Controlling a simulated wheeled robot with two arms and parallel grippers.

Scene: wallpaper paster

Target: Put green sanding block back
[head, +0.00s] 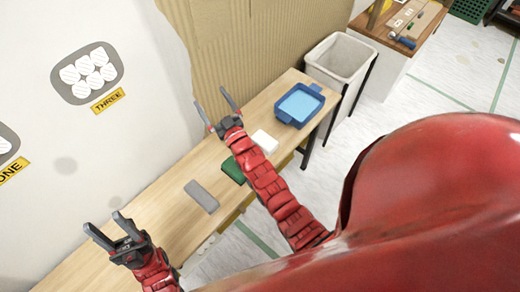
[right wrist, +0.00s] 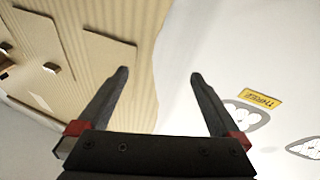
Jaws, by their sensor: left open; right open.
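The green sanding block (head: 231,170) lies on the wooden table, between a grey block and a white block. My right forearm covers part of it in the head view. My right gripper (head: 211,97) is open and empty, above the table near the wall, beyond the green block. In the right wrist view its two fingers (right wrist: 160,78) are spread wide with nothing between them. My left gripper (head: 103,221) is open and empty over the near left part of the table, apart from the blocks.
The grey block (head: 201,196) and white block (head: 265,141) lie on the table (head: 160,206). A blue tray (head: 287,118) holding light blue stands at the far end, before a white bin (head: 340,57). Corrugated cardboard (head: 245,45) and a "THREE" label (head: 109,100) are on the wall.

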